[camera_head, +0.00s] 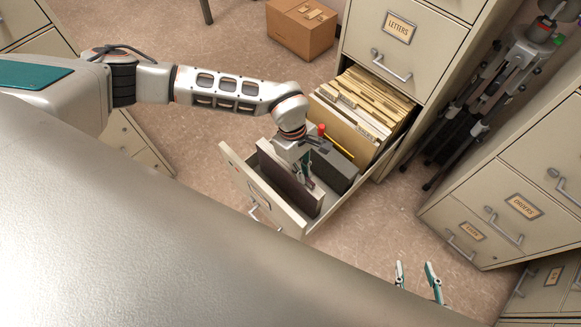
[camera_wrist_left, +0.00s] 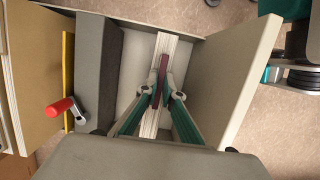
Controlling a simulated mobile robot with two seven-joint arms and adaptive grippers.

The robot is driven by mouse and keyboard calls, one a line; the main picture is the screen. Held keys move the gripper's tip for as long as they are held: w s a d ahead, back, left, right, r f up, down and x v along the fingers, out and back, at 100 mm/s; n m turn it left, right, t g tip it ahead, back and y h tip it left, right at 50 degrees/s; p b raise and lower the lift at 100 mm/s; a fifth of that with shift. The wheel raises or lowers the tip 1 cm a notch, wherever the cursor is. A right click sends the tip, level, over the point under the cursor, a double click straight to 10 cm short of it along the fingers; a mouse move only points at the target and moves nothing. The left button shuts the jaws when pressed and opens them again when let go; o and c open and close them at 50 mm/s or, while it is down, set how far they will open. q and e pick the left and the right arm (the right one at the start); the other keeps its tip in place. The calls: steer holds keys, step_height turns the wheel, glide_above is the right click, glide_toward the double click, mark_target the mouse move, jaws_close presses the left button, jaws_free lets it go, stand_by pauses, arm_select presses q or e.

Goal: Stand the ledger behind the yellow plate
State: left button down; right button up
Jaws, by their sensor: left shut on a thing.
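The ledger (camera_head: 288,182) is a dark brown book, upright inside the open drawer (camera_head: 243,179), between the drawer front and a dark grey block. In the left wrist view its pale page edges (camera_wrist_left: 150,122) and a maroon strip show. My left gripper (camera_wrist_left: 163,95) is shut on the ledger from above; whether the ledger touches the drawer floor is unclear. The yellow plate (camera_wrist_left: 68,70) stands beyond the grey block, with a red-handled lever (camera_wrist_left: 60,107) by it; its thin edge shows in the head view (camera_head: 339,147). My right gripper (camera_head: 416,270) is open and empty, low over the floor.
The grey block (camera_wrist_left: 97,75) lies between ledger and plate. Tan file folders (camera_head: 365,105) fill the drawer's rear. A cabinet marked ORDERS (camera_head: 500,205) and a dark tripod-like stand (camera_head: 487,95) are at the right. A cardboard box (camera_head: 301,28) sits on the floor behind.

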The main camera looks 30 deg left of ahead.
arm_select(q)
steer(key=shift+r, duration=0.15)
arm_select(e)
steer(key=shift+r, duration=0.1)
arm_select(q)
steer(key=shift+s+d+p+v, duration=0.15)
steer(key=shift+p+v, duration=0.35)
steer(key=shift+v, duration=0.3)
steer(key=shift+d+p+v, duration=0.2)
steer(key=shift+p+v, duration=0.25)
steer(key=shift+v, duration=0.3)
steer(key=shift+s+d+p+v, duration=0.15)
steer(key=shift+p+v, duration=0.35)
steer(key=shift+v, duration=0.3)
arm_select(e)
steer(key=shift+t, duration=0.4)
steer(key=shift+w+r, duration=0.4)
steer(key=shift+r, duration=0.45)
steer(key=shift+w+r, duration=0.45)
steer(key=shift+r, duration=0.45)
steer(key=shift+w+r, duration=0.4)
steer(key=shift+r, duration=0.45)
arm_select(q)
steer(key=shift+w+r, duration=0.1)
steer(key=shift+w, duration=0.05)
